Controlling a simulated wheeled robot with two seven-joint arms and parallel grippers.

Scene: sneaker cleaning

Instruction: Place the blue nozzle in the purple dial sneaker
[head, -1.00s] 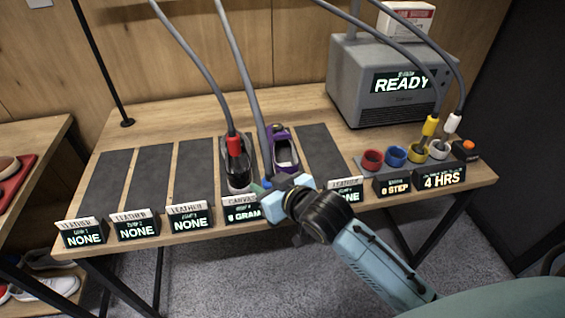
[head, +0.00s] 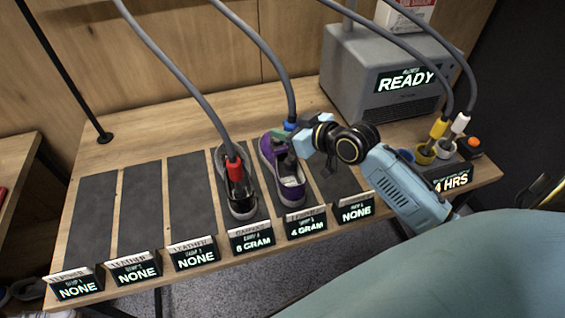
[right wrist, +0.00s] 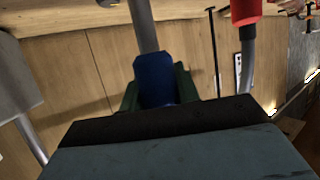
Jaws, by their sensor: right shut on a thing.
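The purple dial sneaker (head: 292,197) lies on a dark strip of the bench, with its opening towards the back. My right gripper (head: 287,138) is at the sneaker's far end and partly covers its opening. It is shut on the blue nozzle (head: 290,125), which hangs on a grey hose. In the right wrist view, the blue nozzle (right wrist: 155,80) sits between the two green fingers. The nozzle's lower end is over or in the opening; I cannot tell which. The sneaker is not visible in the right wrist view. My left gripper is not in view.
A dark sneaker (head: 242,205) with the red nozzle (head: 234,170) stands just left. A grey dryer box (head: 368,75) reading READY is at the back right. Yellow (head: 438,129) and white (head: 460,123) nozzles sit in holders at right. The left strips are empty.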

